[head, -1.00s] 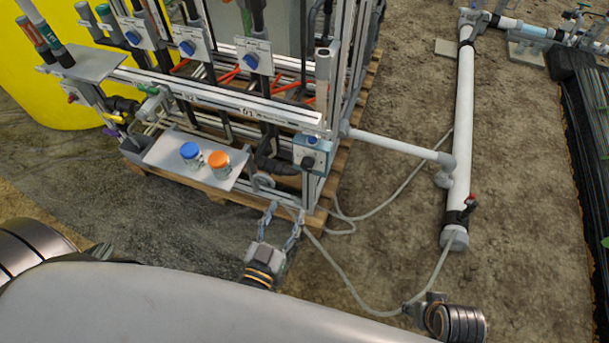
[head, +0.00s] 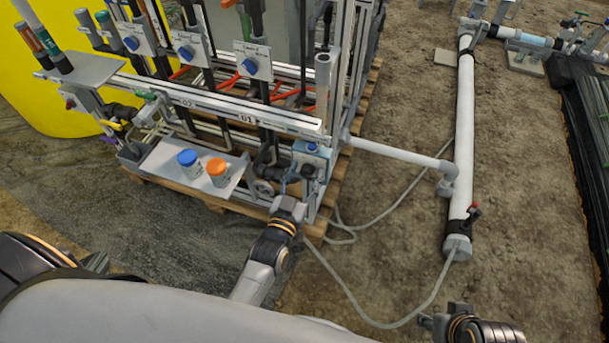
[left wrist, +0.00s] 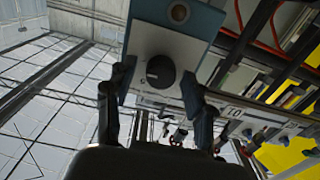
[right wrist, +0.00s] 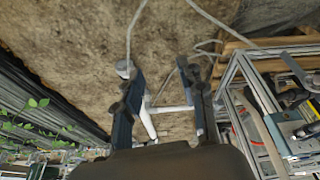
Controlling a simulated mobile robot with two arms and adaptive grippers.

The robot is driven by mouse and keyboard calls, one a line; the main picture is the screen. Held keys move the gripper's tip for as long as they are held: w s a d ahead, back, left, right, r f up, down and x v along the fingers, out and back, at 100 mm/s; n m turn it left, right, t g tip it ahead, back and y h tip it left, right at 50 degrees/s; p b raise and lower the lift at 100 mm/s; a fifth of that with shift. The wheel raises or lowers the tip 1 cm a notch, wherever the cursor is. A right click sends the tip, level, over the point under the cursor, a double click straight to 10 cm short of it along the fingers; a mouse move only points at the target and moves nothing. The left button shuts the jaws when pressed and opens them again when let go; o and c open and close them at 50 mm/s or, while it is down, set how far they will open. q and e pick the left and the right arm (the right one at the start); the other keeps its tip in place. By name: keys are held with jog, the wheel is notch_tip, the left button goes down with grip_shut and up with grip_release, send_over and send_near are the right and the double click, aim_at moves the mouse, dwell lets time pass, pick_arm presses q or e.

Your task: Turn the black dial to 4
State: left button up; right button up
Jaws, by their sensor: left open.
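The black dial (left wrist: 160,71) sits on a light plate on a blue-grey box (left wrist: 202,18), seen close in the left wrist view. A white mark shows at the dial's left side; the scale is too small to read. In the head view the box (head: 316,153) is at the front corner of the skid. My left gripper (head: 295,186) is open in front of it. In the left wrist view its fingers (left wrist: 157,82) stand on either side of the dial, and contact cannot be told. My right gripper (right wrist: 162,75) is open and empty, away from the skid.
A shelf (head: 160,165) left of the box holds a blue-capped jar (head: 189,163) and an orange-capped jar (head: 218,171). A white pipe (head: 395,156) runs right from the skid. A grey hose (head: 335,275) lies on the soil. Open ground lies right of the skid.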

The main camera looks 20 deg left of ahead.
pick_arm(q)
grip_shut()
dwell(0.3)
